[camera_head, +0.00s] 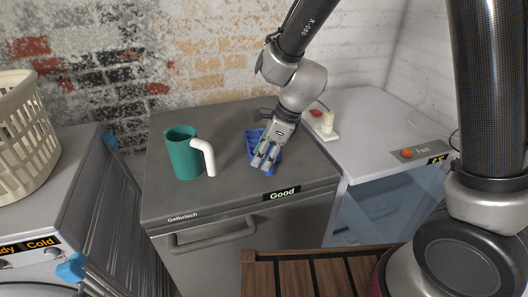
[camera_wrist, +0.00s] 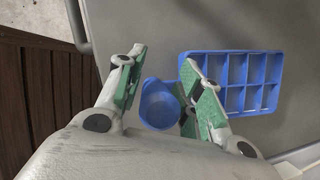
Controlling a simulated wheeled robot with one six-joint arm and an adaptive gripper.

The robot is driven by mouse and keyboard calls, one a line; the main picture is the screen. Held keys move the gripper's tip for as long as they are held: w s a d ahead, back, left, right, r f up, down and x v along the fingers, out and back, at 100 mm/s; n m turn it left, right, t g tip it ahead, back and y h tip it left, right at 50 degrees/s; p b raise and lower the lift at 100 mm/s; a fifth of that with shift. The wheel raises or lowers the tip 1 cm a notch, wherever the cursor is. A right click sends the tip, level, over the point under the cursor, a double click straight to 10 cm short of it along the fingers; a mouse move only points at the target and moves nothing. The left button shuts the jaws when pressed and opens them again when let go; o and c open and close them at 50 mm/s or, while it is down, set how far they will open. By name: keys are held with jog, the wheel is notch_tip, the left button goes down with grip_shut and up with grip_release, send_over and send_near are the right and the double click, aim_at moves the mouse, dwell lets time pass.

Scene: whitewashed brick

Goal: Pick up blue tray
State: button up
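The blue tray (camera_wrist: 231,82) is a shallow rectangle with several compartments. It lies flat on the grey appliance top, to the right of my fingers in the wrist view. In the head view the tray (camera_head: 252,139) is partly hidden behind my gripper (camera_head: 266,160). My gripper (camera_wrist: 163,65) is open, its green-padded fingers apart. A small round blue cup-like thing (camera_wrist: 158,104) shows between the fingers; whether they touch it, I cannot tell. The right finger is close to the tray's near edge and overlaps it in the picture.
A green mug (camera_head: 182,155) with a white handle stands left of my gripper on the grey appliance top (camera_head: 225,195). A white socket block (camera_head: 325,125) is on the white surface to the right. A laundry basket (camera_head: 22,130) stands far left.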

grip_shut()
jog(key=shift+r, duration=0.1)
